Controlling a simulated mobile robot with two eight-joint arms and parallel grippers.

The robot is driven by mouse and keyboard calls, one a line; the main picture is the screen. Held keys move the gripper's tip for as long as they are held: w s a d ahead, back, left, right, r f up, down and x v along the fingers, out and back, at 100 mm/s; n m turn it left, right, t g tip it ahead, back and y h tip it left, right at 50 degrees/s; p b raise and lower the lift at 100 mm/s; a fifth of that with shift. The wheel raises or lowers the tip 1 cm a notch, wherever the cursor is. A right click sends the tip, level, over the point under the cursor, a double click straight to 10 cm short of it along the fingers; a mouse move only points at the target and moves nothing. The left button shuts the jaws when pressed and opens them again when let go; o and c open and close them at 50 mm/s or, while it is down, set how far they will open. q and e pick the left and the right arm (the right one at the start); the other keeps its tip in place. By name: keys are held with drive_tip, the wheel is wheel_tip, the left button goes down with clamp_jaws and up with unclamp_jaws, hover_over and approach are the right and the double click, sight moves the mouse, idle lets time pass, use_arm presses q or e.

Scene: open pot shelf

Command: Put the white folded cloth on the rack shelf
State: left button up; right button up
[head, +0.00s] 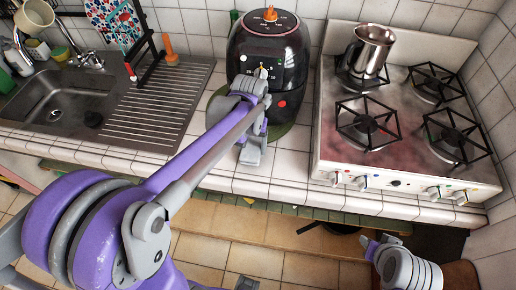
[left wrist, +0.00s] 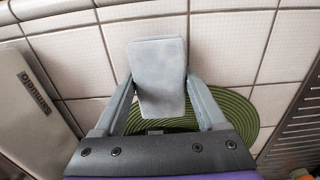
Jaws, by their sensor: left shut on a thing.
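The white folded cloth (left wrist: 158,80) shows in the left wrist view as a pale grey-white flat block. My left gripper (head: 252,152) is shut on it, with one finger on each side. In the head view this gripper is over the counter's front part, in front of the black air fryer, and the cloth is hard to make out there. A piece of my right arm (head: 405,270) shows at the lower right; its jaw state is unclear. Below the counter is a wooden shelf surface (head: 220,218); I cannot tell whether it is the rack shelf.
The air fryer (head: 268,70) stands on a green round mat (left wrist: 238,112). A stove (head: 325,150) with a metal jug (head: 370,50) is at the right. A sink (head: 60,105) and drainboard (head: 150,115) are at the left. A dark pan (head: 341,228) shows below the counter edge.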

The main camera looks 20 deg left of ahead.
use_arm(q)
drive_tip(key=shift+w+d+f, duration=0.15)
drive_tip(key=shift+d+f, duration=0.1)
drive_tip(key=shift+d, duration=0.25)
drive_tip(key=shift+w+d+f, duration=0.15)
drive_tip(key=shift+d+f, duration=0.1)
drive_tip(key=shift+d, duration=0.25)
drive_tip(key=shift+a+f, duration=0.1)
drive_tip(key=shift+f, duration=0.1)
drive_tip(key=shift+s+f, duration=0.1)
drive_tip(key=shift+f, duration=0.15)
drive_tip(key=o, duration=1.2)
drive_tip(key=shift+o, duration=0.2)
